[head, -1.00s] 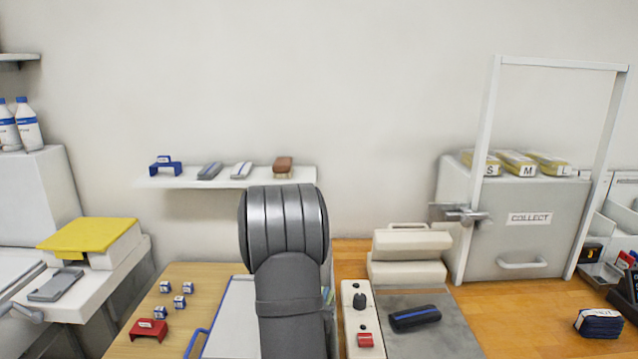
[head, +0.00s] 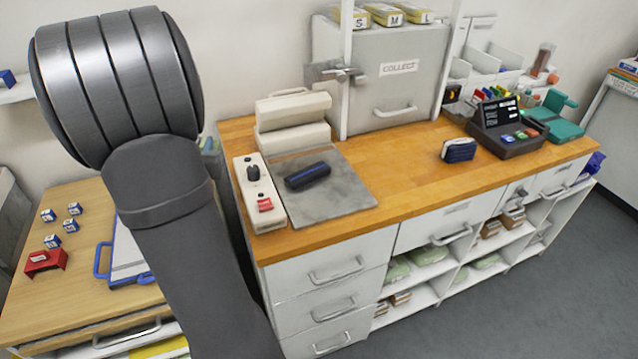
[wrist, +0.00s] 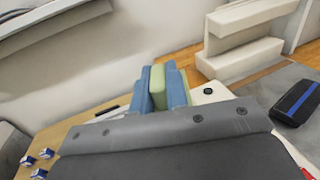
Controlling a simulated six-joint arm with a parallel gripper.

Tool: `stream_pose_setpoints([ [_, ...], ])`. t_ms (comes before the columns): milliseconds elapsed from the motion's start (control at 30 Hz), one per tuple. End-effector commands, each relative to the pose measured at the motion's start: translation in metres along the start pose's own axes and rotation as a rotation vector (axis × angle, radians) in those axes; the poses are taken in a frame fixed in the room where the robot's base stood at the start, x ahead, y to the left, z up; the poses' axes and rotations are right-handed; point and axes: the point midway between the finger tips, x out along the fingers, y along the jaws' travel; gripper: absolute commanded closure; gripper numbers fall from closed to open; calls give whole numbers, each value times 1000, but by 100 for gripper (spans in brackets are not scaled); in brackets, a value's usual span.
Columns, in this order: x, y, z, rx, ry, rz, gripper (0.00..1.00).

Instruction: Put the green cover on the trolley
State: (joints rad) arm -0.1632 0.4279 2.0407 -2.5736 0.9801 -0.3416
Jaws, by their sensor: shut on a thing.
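In the wrist view my gripper (wrist: 160,82) is shut on a green thing (wrist: 157,92), held between its blue fingers; it looks like the green cover. The lower part of the green thing is hidden by the grey edge in front. In the head view my arm stands at the left and neither the gripper nor the held thing shows. A low wood-topped unit with drawers (head: 35,298) stands at the left; I cannot tell whether it is the trolley. Folded pale green items (head: 432,255) lie on a shelf under the counter.
The wood-topped unit carries small blue-white boxes (head: 70,226), a red bracket (head: 46,262) and a blue-handled board (head: 125,255). The counter holds a grey mat (head: 345,190) with a dark case (head: 307,175), a switch box (head: 258,195) and the collect box (head: 375,85).

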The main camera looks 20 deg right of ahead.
Motion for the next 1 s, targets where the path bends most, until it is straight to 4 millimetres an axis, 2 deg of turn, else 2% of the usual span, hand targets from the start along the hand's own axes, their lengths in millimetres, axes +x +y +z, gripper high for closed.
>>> stream_pose_setpoints([
  [133,0,0,21,2,-2,0,100],
  [367,5,-53,19,0,2,-92,100],
  [567,3,-121,19,0,1,-210,100],
  [700,-6,-178,19,-1,1,-311,100],
  [800,-14,-210,18,-1,2,-371,100],
  [1000,-28,-255,18,0,2,-457,100],
])
